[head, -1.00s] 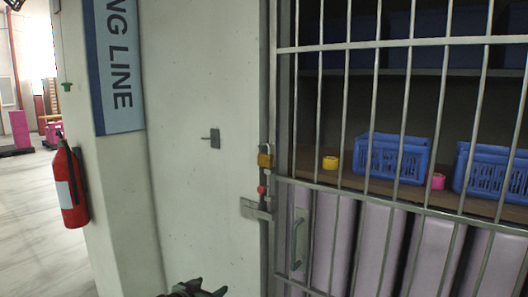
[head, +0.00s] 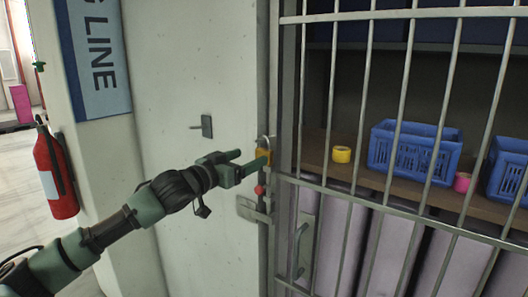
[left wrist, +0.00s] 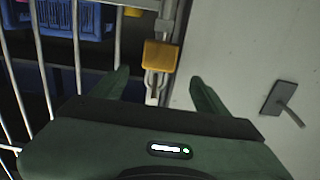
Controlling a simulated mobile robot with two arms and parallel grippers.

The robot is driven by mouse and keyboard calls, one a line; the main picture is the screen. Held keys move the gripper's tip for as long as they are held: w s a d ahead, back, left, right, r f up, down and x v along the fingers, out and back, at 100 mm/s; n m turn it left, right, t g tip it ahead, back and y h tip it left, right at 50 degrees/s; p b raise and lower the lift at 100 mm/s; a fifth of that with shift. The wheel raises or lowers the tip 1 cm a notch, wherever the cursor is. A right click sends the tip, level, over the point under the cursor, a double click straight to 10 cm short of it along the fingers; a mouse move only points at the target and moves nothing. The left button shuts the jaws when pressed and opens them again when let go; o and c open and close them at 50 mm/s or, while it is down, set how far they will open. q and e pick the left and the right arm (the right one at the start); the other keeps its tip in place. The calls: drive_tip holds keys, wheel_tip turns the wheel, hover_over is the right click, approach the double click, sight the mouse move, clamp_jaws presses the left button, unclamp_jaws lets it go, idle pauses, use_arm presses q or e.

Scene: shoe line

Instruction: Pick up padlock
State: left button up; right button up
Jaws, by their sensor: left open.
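The padlock (head: 264,156) has a yellow body and a grey shackle and hangs at the edge of the barred gate, above a red knob. My left gripper (head: 250,158) reaches in from the left at the padlock's height, and its fingertips partly cover the padlock in the head view. In the left wrist view the padlock (left wrist: 160,55) is beyond the fingertips and between their lines. My left gripper (left wrist: 158,88) is open there, with nothing between its fingers. My right gripper is in neither view.
The barred gate (head: 383,183) closes off shelves with blue crates (head: 405,150), a yellow tape roll (head: 342,154) and a pink one (head: 462,182). A grey latch plate (head: 252,209) sits below the padlock. A door handle (head: 206,126) and a fire extinguisher (head: 55,175) are left.

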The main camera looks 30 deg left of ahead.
sight(262, 152)
use_arm(q)
drive_tip(key=w+p, duration=0.2)
drive_tip(key=w, duration=0.1)
drive_tip(key=w+p, duration=0.1)
drive_tip(key=w, duration=0.1)
drive_tip(key=shift+d+r, duration=0.2)
drive_tip(key=shift+d, duration=0.15)
drive_tip(key=shift+w+f+p, duration=0.15)
drive_tip(key=shift+w+p, duration=0.05)
drive_tip(key=shift+p, duration=0.1)
drive_tip(key=shift+f, duration=0.1)
drive_tip(key=shift+c, duration=0.9)
clamp_jaws()
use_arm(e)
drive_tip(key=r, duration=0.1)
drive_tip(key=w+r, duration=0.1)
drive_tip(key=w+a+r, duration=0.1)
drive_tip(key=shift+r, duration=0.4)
